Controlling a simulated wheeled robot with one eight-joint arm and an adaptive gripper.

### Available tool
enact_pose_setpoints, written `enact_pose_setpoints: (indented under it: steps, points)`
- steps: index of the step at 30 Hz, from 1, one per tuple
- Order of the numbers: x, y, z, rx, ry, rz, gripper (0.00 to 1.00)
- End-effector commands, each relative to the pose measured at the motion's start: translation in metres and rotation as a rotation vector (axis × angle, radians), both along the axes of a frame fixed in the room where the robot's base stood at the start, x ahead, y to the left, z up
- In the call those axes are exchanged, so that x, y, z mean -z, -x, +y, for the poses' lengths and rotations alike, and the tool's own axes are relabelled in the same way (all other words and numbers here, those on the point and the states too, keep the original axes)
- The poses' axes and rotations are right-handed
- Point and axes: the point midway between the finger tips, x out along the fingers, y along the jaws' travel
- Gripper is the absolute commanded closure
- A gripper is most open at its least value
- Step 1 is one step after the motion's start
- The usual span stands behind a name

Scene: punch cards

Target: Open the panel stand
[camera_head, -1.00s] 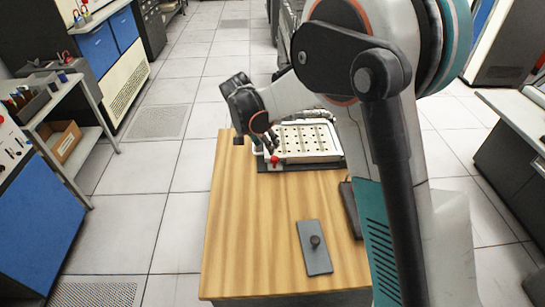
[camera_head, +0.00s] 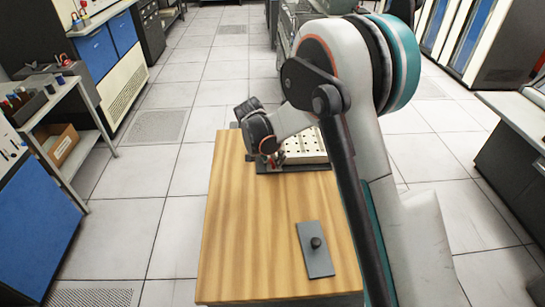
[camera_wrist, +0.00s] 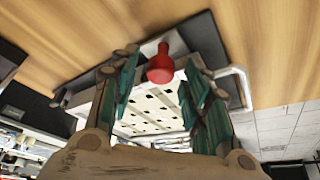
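The panel stand, with a white dotted panel (camera_head: 305,146) on a dark base, is at the far edge of the wooden table in the head view. My arm hides part of it. In the wrist view the dotted panel (camera_wrist: 152,112) shows between my fingers. A red knob (camera_wrist: 160,66) is at the stand's edge in that view. My gripper (camera_wrist: 161,72) is open, with green-padded fingers on both sides of the red knob and gaps between. In the head view my gripper (camera_head: 270,156) is at the left front of the stand, its fingers hard to make out.
A grey plate with a black knob (camera_head: 316,257) lies on the wooden table (camera_head: 250,235) near its front. The left and middle of the tabletop are clear. A side cart (camera_head: 58,98) with a cardboard box stands to the left, across open floor.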

Motion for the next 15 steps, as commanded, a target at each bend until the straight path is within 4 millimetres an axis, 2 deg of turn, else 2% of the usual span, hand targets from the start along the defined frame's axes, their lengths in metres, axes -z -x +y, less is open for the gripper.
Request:
enact_pose_setpoints:
  steps: [1, 5, 6, 15]
  points:
    - [-0.0001, 0.0, 0.0, 0.0, 0.0, 0.0, 0.68]
    - [-0.0002, 0.0001, 0.0001, 0.0, 0.0, 0.0, 0.97]
    - [-0.0002, 0.0001, 0.0001, 0.0, 0.0, 0.0, 1.0]
    - [-0.0043, 0.0, -0.0009, 0.001, -0.011, 0.0, 1.0]
